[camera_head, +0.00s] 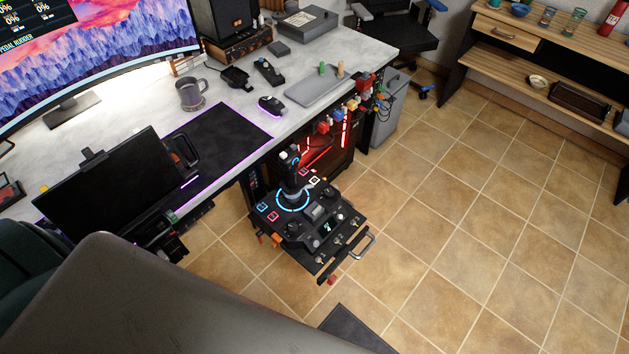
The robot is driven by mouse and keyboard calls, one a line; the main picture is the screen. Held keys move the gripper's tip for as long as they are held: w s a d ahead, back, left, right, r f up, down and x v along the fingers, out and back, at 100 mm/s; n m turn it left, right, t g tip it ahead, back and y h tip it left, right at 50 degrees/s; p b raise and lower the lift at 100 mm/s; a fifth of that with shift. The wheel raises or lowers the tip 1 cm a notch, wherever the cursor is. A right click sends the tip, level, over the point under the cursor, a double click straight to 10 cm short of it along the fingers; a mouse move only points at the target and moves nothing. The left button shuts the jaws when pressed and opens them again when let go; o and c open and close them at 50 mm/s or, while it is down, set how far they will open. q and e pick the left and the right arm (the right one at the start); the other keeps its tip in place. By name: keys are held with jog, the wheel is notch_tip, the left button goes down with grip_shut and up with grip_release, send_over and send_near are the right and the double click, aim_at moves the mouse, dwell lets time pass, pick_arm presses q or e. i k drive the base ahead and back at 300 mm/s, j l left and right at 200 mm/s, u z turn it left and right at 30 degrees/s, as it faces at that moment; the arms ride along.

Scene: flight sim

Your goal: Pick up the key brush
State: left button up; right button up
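I cannot pick out the key brush for certain. Small items that are too small to identify lie on the white desk (345,55): a dark item (267,72) near the back and a dark block (279,48) behind it. A grey tray or mat (309,92) at the desk's right end carries a green peg and a tan peg. Neither of my grippers shows in the head view.
A joystick panel (318,232) with a metal handle juts out below the desk front. A shelf (560,72) stands far right. Tiled floor (470,230) is open.

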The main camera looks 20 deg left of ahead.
aim_at(340, 73)
jog(key=i+l+u, duration=0.1)
jog(key=i+l, duration=0.35)
jog(key=l, duration=0.15)
jog(key=i+l+u, duration=0.15)
jog(key=l, duration=0.2)
jog(key=i+l+u, duration=0.1)
jog(key=i+l, duration=0.15)
jog(key=i+l+u, duration=0.1)
jog(key=l, duration=0.35)
jog(key=i+l, duration=0.25)
jog(key=i+l+u, duration=0.15)
jog(key=l, duration=0.3)
jog(key=i+l+u, duration=0.1)
jog(key=l, duration=0.3)
jog(key=i, duration=0.1)
